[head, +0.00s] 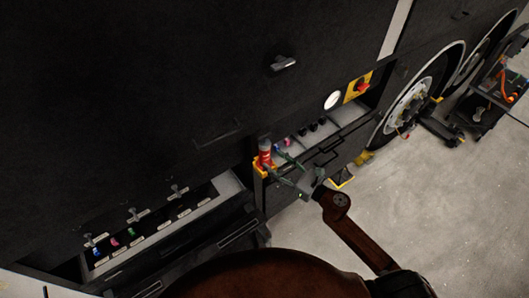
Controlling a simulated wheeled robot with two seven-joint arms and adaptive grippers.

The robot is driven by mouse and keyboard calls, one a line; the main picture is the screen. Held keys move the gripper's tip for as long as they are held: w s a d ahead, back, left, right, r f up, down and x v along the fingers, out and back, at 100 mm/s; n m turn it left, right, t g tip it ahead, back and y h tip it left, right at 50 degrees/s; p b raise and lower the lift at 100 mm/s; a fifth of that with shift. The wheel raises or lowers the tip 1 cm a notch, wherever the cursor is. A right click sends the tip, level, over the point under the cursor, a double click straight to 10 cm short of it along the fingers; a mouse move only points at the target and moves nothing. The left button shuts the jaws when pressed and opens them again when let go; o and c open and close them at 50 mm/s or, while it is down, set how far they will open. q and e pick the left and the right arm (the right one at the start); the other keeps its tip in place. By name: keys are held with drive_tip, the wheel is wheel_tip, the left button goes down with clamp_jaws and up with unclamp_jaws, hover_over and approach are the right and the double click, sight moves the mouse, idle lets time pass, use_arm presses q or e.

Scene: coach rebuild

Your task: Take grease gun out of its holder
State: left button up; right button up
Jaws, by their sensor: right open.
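The grease gun (265,150) is a small red cylinder with a pale top. It stands roughly upright in a yellow holder (259,169) at the left end of an open compartment in the dark coach side. My right gripper (273,161) comes in from the lower right on a brown arm. Its two fingers are spread apart, with the tips close to the right side of the grease gun and holder. I cannot tell whether a fingertip touches either one. My left gripper is not in view.
The compartment also holds a white round gauge (332,100), a yellow panel with a red switch (359,87) and several dark knobs. A lower-left bay (150,228) has valves and coloured fittings. Coach wheels (410,103) and a cart (497,95) stand right. Floor (430,200) is clear.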

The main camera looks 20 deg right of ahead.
sight(269, 156)
drive_tip(key=p+x, duration=0.2)
drive_tip(key=x, duration=0.3)
drive_tip(key=shift+w+a+r+p, duration=0.1)
drive_tip(key=shift+w+a+p, duration=0.1)
drive_tip(key=shift+p, duration=0.15)
drive_tip(key=shift+w+a, duration=0.1)
drive_tip(key=shift+w, duration=0.15)
drive_tip(key=shift+c, duration=0.3)
drive_tip(key=shift+c, duration=0.8)
drive_tip(key=c, duration=1.1)
clamp_jaws()
drive_tip(key=shift+s, duration=0.1)
